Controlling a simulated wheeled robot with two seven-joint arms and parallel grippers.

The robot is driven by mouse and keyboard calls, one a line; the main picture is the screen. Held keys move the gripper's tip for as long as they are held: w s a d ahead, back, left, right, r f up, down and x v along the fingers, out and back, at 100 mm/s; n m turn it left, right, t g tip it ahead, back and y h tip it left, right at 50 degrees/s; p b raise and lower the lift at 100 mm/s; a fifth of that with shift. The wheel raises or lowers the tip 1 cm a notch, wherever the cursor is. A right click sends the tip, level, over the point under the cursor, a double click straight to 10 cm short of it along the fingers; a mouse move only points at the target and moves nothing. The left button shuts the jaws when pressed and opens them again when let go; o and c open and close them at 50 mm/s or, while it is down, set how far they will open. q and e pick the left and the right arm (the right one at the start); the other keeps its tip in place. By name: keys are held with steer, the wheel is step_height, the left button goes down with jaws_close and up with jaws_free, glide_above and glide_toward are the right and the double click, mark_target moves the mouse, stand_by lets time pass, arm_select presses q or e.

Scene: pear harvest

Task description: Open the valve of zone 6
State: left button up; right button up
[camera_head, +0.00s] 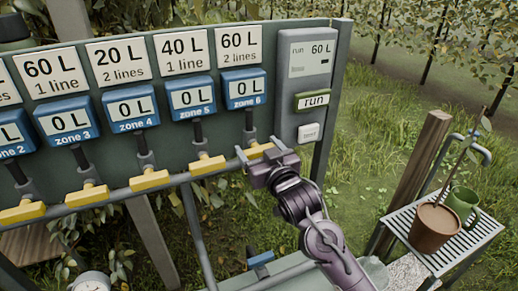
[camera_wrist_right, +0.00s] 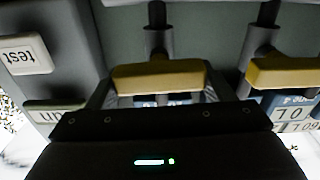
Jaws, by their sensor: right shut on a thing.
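The zone 6 valve has a yellow bar handle (camera_head: 260,151) below the blue zone 6 meter (camera_head: 245,88), which reads 0 L. The handle lies crosswise to its dark upright pipe, like the other yellow handles. My right gripper (camera_head: 261,153) is shut on this handle, with one finger at each end. In the right wrist view, upside down, the yellow handle (camera_wrist_right: 158,77) sits between the two fingers. The card above the meter (camera_head: 239,45) reads 60 L, 2 lines. My left gripper is not in view.
The zone 5 handle (camera_head: 208,165) is close on the left. A grey control box (camera_head: 304,75) with a "run" button (camera_head: 312,101) stands to the right, its screen showing 60 L. A slatted stand (camera_head: 470,245) with a potted plant (camera_head: 434,226) and green mug (camera_head: 461,203) is at far right.

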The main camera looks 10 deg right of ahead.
steer(key=n, duration=0.4)
steer(key=shift+a+f+n, duration=0.1)
steer(key=shift+a+n, duration=0.1)
steer(key=shift+n, duration=0.1)
steer(key=n, duration=0.4)
steer(key=shift+s+a+f, duration=0.1)
steer(key=shift+a+f, duration=0.05)
steer(key=n+b, duration=0.1)
steer(key=n, duration=0.3)
steer(key=shift+f, duration=0.15)
steer(key=n+b, duration=0.1)
steer(key=n, duration=0.1)
steer(key=n+b, duration=0.1)
steer(key=n, duration=0.1)
steer(key=shift+a+f+n, duration=0.1)
steer(key=shift+f+n, duration=0.1)
steer(key=shift+n, duration=0.2)
steer(key=o, duration=0.9)
steer(key=shift+s, duration=0.1)
steer(key=shift+o, duration=0.4)
steer(key=shift+r, duration=0.1)
steer(key=shift+s, duration=0.1)
